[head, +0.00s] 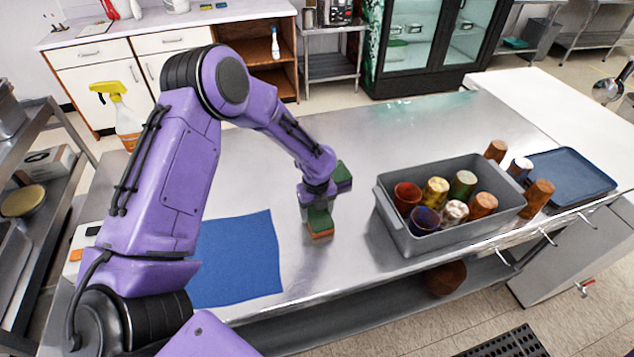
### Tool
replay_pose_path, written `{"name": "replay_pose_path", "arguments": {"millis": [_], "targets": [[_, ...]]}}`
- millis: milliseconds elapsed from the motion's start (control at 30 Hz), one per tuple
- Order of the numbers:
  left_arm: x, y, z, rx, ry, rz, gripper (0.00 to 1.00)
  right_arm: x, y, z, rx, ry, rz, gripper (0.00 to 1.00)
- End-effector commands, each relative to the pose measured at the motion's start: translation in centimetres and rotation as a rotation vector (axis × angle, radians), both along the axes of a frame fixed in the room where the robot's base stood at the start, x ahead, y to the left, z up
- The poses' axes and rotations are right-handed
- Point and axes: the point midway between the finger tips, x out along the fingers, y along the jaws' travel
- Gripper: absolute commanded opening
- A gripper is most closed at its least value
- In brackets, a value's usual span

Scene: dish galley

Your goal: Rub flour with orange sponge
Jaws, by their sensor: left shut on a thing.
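The orange sponge (321,234) has a green top layer and an orange lower layer. My left gripper (318,207) is shut on it from above. The sponge is at the steel table's surface; I cannot tell whether it touches. A second sponge (343,178), green over purple, lies just behind and to the right of the gripper. I cannot make out flour clearly; a pale greenish patch (430,106) shows on the far part of the table, and I cannot tell whether it is a spill or a reflection. My right gripper is not in view.
A blue cloth (238,262) lies left of the sponge. A grey bin (450,240) with several cups stands to the right. More cups (538,196) and a blue tray (575,175) are beyond it. A spray bottle (122,118) stands behind my left arm. The table's middle is clear.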

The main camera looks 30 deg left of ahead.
Motion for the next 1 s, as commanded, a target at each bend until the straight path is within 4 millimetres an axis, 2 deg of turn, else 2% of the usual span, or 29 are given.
{"name": "replay_pose_path", "arguments": {"millis": [233,333,500,567,1000], "targets": [[0.2,1.8,-0.2,-0.001,0.003,0.004,0.34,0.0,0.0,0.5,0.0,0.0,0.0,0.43],[0.3,1.7,2.3,0.0,-0.002,0.001,0.34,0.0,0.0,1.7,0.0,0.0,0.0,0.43],[0.2,1.6,3.5,0.0,0.001,0.001,0.34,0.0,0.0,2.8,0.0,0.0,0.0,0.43],[0.3,1.5,3.7,-0.001,-0.001,-0.001,0.34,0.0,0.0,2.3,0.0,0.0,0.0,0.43],[0.6,1.0,7.5,-0.001,0.001,-0.01,0.34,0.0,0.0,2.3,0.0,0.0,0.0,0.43]]}}
